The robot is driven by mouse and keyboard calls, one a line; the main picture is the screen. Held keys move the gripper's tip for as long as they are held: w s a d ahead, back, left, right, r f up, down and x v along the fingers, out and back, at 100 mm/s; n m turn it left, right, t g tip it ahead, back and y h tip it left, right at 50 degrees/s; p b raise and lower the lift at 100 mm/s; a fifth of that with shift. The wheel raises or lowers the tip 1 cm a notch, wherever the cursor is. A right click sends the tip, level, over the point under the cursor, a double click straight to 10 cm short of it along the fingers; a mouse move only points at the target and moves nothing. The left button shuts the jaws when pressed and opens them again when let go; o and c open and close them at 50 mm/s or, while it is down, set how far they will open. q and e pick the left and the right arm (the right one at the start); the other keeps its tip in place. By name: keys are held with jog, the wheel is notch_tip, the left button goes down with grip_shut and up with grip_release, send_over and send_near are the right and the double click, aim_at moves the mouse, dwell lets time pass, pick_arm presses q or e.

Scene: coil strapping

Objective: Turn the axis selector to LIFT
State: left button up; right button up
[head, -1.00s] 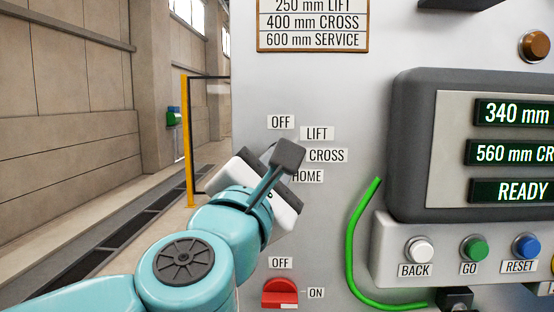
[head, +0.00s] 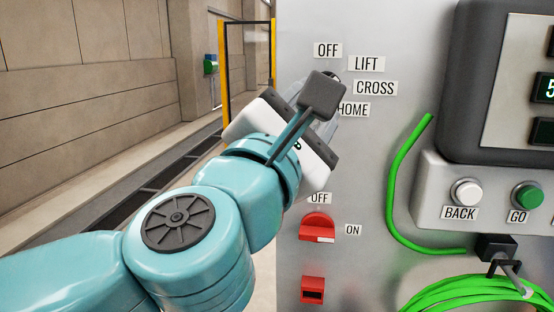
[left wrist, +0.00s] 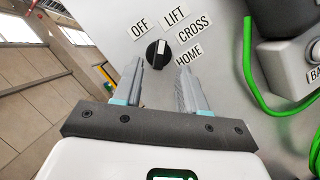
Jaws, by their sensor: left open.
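The axis selector (left wrist: 157,54) is a round black knob with a white mark, on the grey panel. In the left wrist view its mark points up, slightly right, roughly toward the LIFT label (left wrist: 174,18); the exact setting is hard to tell. The OFF label (left wrist: 139,27), CROSS label (left wrist: 193,28) and HOME label (left wrist: 188,55) surround it. My left gripper (left wrist: 161,65) is open and empty, its fingertips spread just short of the knob. In the head view my wrist hides most of the knob. My right gripper is not in view.
A red OFF/ON switch (head: 317,226) sits below my wrist, with another red part (head: 313,290) under it. A green cable (head: 394,196) runs down the panel to the right. A button box (head: 440,190) with BACK and GO is further right.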

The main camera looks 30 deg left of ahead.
pick_arm(q)
jog(key=b+v, duration=0.2)
jog(key=v, duration=0.9)
